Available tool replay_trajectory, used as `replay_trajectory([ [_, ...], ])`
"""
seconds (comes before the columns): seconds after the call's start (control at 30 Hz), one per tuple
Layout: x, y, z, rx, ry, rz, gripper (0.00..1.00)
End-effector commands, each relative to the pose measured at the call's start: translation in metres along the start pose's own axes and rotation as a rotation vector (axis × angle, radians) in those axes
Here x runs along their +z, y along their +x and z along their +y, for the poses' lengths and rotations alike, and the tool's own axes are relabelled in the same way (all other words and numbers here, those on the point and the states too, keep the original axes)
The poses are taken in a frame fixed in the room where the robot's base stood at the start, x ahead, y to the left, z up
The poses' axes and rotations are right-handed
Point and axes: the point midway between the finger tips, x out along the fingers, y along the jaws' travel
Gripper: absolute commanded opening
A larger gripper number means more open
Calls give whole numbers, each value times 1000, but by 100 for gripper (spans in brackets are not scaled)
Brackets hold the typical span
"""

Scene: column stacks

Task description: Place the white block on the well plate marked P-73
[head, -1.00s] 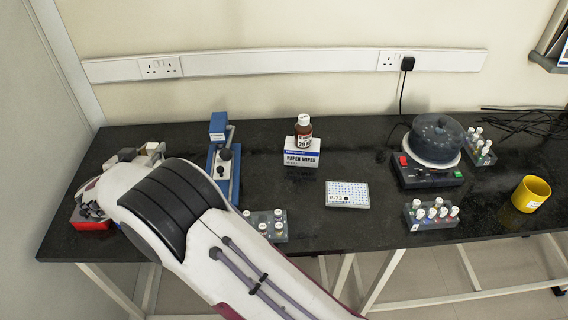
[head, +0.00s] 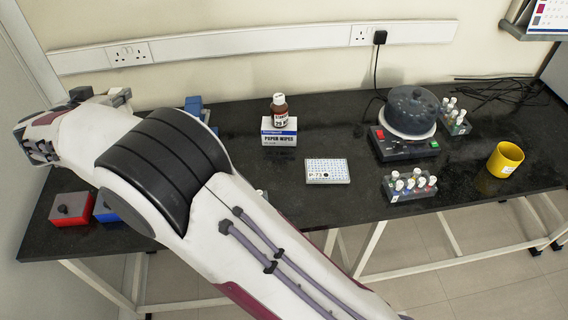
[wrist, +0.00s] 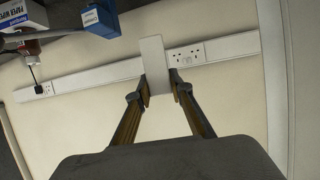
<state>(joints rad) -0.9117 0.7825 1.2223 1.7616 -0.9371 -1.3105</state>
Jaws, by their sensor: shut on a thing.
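The white block (wrist: 152,55) is held between the two fingertips of my gripper (wrist: 158,92) in the wrist view, with the wall behind it. In the head view my gripper (head: 98,97) is at the upper left, raised above the bench, and the pale block (head: 121,97) shows at its end. My arm hides part of the gripper there. The well plate marked P-73 (head: 328,170) lies flat at the middle of the bench, far to the right of my gripper. Its top shows a grid of wells and a dark spot by the label.
A paper wipes box (head: 279,137) with a brown bottle (head: 280,110) on it stands behind the plate. A vial rack (head: 411,187), centrifuge (head: 410,112) and yellow cup (head: 505,159) are to the right. Red (head: 72,208) and blue (head: 110,208) boxes sit at the left front.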

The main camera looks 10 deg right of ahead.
Motion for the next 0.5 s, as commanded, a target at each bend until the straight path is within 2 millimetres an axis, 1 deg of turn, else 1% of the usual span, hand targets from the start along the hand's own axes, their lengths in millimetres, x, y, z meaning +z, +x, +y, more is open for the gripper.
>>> replay_trajectory([
  [0.03,-2,4,10,18,8,-1,6],
  [0.17,-6,14,36,64,31,-6,6],
  [0.27,-8,22,60,109,51,-11,6],
  [0.37,-11,31,89,161,76,-15,6],
  [0.5,-15,42,136,244,114,-20,6],
])
